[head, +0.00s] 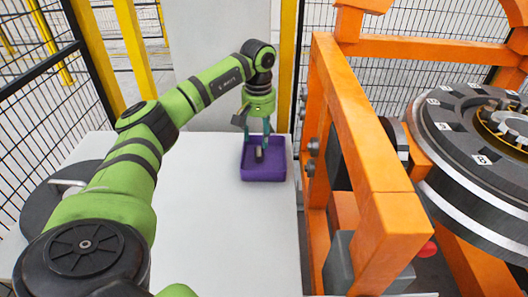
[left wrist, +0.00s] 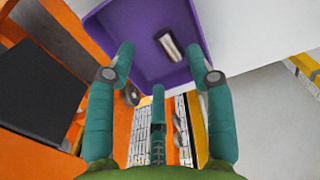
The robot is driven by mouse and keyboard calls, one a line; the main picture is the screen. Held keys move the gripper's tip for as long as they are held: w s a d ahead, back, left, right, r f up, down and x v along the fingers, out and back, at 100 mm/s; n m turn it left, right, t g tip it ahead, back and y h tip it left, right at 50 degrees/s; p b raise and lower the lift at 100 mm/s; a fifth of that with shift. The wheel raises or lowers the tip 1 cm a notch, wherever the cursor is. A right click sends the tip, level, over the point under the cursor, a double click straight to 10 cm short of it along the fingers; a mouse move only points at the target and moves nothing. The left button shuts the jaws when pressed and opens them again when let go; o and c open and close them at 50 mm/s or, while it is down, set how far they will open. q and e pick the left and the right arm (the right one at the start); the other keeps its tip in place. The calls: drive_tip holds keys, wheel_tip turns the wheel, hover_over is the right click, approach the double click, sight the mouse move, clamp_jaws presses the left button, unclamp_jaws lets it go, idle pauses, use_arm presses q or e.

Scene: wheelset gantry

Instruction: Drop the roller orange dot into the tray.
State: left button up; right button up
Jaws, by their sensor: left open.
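The purple tray (head: 264,174) stands on the white table, near its far right side. A small dark and silver roller (head: 259,154) is inside the tray. In the left wrist view the roller (left wrist: 170,47) lies on its side on the floor of the tray (left wrist: 125,30), apart from the fingers. No orange dot can be made out on it. My left gripper (head: 255,138) points down over the tray. In the wrist view its teal fingers (left wrist: 161,62) are spread wide with nothing between them. My right gripper is not in view.
The white table top (head: 220,235) is clear in front of the tray. An orange gantry frame (head: 378,165) stands close to the right of the table, with a large dark wheel (head: 455,155) beyond it. A pale pillar (head: 215,55) and yellow posts stand behind.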

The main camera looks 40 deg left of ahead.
use_arm(q)
wheel_tip(320, 180, up, 9)
drive_tip(key=shift+f, duration=0.15)
idle(0.4)
